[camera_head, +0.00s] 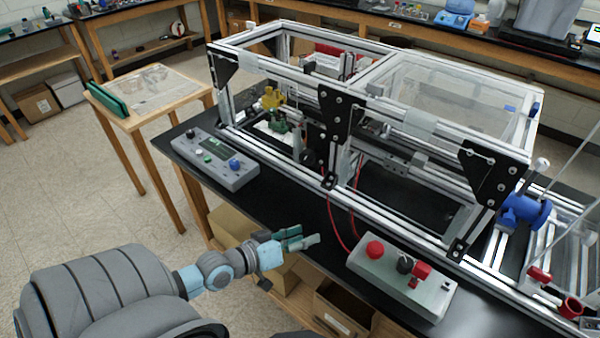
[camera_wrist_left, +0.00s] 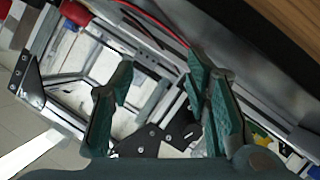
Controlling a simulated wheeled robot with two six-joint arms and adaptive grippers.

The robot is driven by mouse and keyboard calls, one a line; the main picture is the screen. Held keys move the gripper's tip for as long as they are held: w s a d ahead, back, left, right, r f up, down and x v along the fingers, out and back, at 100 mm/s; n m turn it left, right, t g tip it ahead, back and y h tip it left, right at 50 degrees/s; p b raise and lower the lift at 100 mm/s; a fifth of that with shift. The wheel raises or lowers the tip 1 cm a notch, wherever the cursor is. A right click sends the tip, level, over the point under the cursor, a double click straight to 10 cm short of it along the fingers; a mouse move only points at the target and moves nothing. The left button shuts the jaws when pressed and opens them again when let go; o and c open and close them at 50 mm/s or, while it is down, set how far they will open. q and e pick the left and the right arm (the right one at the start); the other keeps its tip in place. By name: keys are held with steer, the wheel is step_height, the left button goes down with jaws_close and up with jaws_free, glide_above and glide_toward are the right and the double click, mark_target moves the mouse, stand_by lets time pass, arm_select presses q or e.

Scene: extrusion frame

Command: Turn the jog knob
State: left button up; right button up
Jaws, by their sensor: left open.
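A grey control box (camera_head: 222,177) with a small display lies on the left of the black bench top. A second grey box (camera_head: 380,290) on the right carries a red mushroom button (camera_head: 375,249), a black knob (camera_head: 405,264) and a red switch (camera_head: 421,271). I cannot tell which knob is the jog knob. My left gripper (camera_head: 300,239) is open and empty in front of the bench edge, between the boxes and touching neither. Its green-padded fingers (camera_wrist_left: 165,90) stand apart in the left wrist view. My right gripper is not in view.
An aluminium extrusion frame (camera_head: 295,68) with black corner plates stands behind both boxes. Red cables (camera_head: 332,222) run from the frame to the right box. Cardboard boxes (camera_head: 343,308) sit under the bench. Bare black bench top (camera_head: 290,206) lies between the control boxes.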

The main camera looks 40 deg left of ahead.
arm_select(q)
steer(key=s+d+f+m+g, duration=0.2)
steer(key=s+d+f+g, duration=0.1)
steer(key=f, duration=0.5)
steer(key=shift+s+m+g+y+b, duration=0.3)
steer(key=shift+s+g+y+b, duration=0.1)
steer(key=shift+s, duration=0.15)
